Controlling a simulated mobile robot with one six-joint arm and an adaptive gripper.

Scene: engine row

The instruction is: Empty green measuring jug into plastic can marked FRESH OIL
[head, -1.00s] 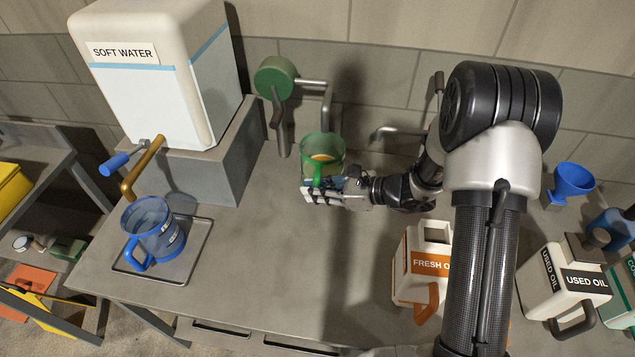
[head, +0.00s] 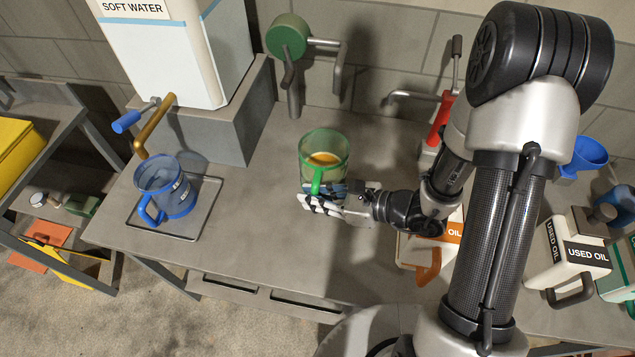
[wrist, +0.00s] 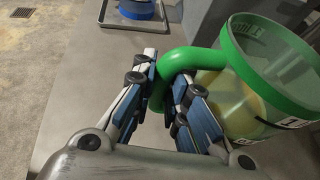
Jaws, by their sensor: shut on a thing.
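The green measuring jug (head: 325,152) is a clear green-tinted cup with amber liquid low inside. My gripper (head: 312,196) is shut on its green handle, on the near side of the jug. In the wrist view the gripper (wrist: 168,100) has a finger on each side of the handle, and the jug (wrist: 262,85) looks upright. I cannot tell whether it is clear of the bench. The white FRESH OIL can (head: 410,252), with its orange label and handle, stands to the right, mostly hidden behind my arm.
A blue jug (head: 170,192) stands on a tray (head: 196,232) under the SOFT WATER tank (head: 165,55) at left. A green pump (head: 287,38) stands behind. The USED OIL can (head: 560,262) and a blue funnel (head: 585,157) are at right. The bench middle is clear.

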